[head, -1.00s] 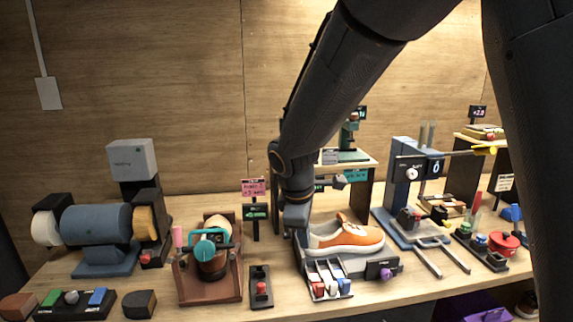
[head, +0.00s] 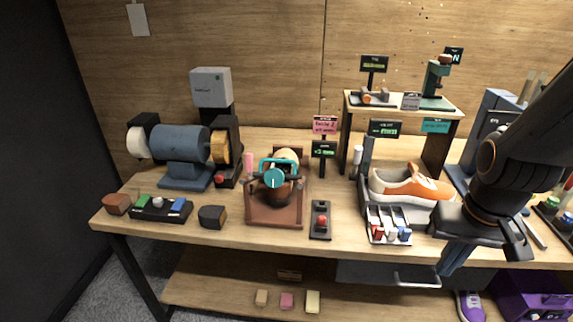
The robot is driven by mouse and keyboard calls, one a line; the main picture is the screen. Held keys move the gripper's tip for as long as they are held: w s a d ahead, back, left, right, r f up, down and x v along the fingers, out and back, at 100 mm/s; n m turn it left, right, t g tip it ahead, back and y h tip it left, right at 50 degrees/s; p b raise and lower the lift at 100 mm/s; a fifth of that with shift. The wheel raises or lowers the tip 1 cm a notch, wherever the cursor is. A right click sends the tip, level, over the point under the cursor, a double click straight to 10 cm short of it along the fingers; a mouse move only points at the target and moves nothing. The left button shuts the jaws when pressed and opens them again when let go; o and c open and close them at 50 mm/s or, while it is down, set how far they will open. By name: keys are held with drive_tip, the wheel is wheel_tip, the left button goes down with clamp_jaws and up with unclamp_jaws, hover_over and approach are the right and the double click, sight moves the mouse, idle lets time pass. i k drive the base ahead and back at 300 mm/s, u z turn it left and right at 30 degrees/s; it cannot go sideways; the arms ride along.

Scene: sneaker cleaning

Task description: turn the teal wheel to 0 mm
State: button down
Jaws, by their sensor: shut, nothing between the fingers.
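The teal wheel (head: 273,178) is mounted on the front of a brown rig (head: 273,213) left of the table's middle, below a teal bar. A small black sign with green characters (head: 323,149) stands behind the rig to the right; its figures are too small to read surely. My gripper (head: 485,230) is shut and empty at the right, over the front of the table, well apart from the wheel. My own wrist hides part of it, so its fingertips show poorly.
A red-button box (head: 320,221) stands just right of the rig. A rack of small bottles (head: 388,226) and an orange-and-white sneaker (head: 408,187) lie between rig and gripper. A blue grinder (head: 182,151) stands left. Above the wheel's front is free room.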

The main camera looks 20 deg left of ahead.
sight(273, 178)
drive_tip(key=u, duration=2.9)
drive_tip(key=k, duration=0.45)
drive_tip(key=z, duration=1.45)
drive_tip(key=i, duration=0.5)
drive_tip(key=u, duration=0.05)
